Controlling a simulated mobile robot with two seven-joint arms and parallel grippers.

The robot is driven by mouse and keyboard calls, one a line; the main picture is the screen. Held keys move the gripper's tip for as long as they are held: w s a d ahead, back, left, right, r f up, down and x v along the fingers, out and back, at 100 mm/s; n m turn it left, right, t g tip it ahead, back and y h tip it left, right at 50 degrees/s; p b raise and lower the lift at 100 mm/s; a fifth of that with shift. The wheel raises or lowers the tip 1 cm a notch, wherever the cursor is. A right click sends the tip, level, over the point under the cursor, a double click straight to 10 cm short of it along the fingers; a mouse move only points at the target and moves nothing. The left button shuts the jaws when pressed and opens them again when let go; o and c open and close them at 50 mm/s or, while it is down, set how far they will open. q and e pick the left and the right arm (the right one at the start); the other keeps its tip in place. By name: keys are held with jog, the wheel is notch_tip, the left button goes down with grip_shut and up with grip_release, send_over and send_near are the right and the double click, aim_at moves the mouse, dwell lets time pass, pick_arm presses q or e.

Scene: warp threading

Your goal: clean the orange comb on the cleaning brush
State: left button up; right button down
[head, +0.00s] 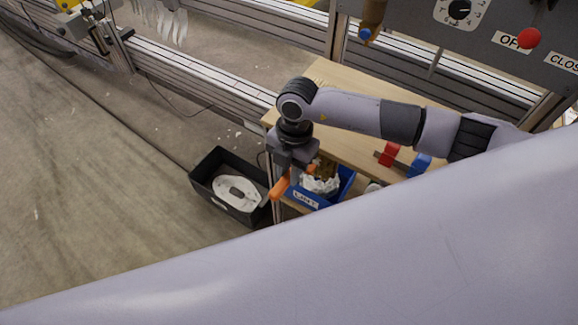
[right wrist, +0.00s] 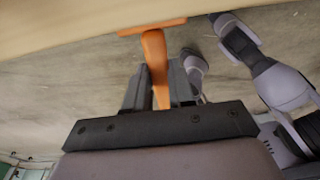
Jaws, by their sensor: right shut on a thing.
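The orange comb (head: 280,188) hangs at the lower end of my right arm, beside the left side of a blue bin. My right gripper (head: 294,175) is shut on it. In the right wrist view the comb's handle (right wrist: 156,65) stands between the two dark fingers (right wrist: 160,90), and its wider crosspiece (right wrist: 152,27) is by the wooden edge at the top. I cannot make out the cleaning brush with certainty. My left gripper does not show.
A wooden table (head: 345,80) lies behind my right arm, with a red block (head: 388,154) and a blue block (head: 420,164) on it. The labelled blue bin (head: 306,199) holds white crumpled material. A black bin (head: 210,165) with a white piece stands on the floor.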

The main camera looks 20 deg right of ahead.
notch_tip(320, 180, down, 7)
jog(key=b, duration=0.4)
jog(key=shift+s, duration=0.4)
jog(key=shift+r, duration=0.1)
jog(key=r+p, duration=0.3)
jog(key=shift+w+a+r+p, duration=0.1)
jog(key=shift+w+a+p, duration=0.1)
jog(key=shift+a+p, duration=0.1)
jog(key=r+p, duration=0.6)
jog(key=r, duration=0.1)
jog(key=shift+w+d, duration=0.2)
jog(key=shift+d, duration=0.15)
